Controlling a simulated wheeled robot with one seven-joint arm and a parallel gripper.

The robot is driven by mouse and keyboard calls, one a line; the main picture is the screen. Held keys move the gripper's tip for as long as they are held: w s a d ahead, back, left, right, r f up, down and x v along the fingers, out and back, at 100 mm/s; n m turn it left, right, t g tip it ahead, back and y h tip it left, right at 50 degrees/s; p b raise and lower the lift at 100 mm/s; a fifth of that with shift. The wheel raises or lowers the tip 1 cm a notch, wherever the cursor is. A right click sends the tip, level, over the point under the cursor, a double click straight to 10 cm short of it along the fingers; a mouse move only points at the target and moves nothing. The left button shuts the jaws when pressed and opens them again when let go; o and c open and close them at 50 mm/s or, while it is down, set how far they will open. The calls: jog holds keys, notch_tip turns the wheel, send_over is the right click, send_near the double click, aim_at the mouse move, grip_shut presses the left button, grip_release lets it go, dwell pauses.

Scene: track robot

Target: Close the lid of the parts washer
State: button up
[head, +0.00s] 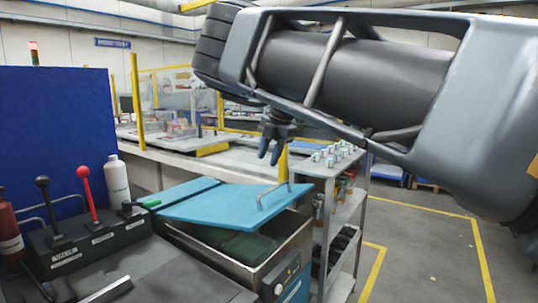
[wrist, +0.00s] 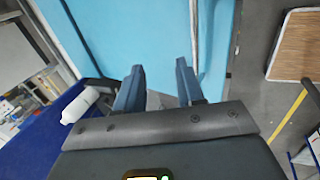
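The parts washer (head: 283,262) is a metal tank with a dark inside. Its blue lid (head: 215,205) is partly raised and tilted over the tank, leaving an open gap at the front. A bent metal handle (head: 262,196) stands on the lid near its right edge. My gripper (head: 269,152) hangs above the lid's far edge, apart from the handle, with its fingers pointing down. In the wrist view my gripper (wrist: 157,75) has its two fingers spread with nothing between them. The blue lid (wrist: 120,40) fills much of that view beyond them.
A control box with a red-knobbed lever (head: 85,190) and a black-knobbed lever stands left of the washer. A white bottle (head: 117,182) is behind it. A shelf cart (head: 345,205) with small parts stands close on the right. The floor farther right is open.

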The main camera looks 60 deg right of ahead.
jog(key=b+v, duration=0.1)
jog(key=v, duration=0.6)
jog(key=shift+r, duration=0.4)
jog(key=shift+s, duration=0.1)
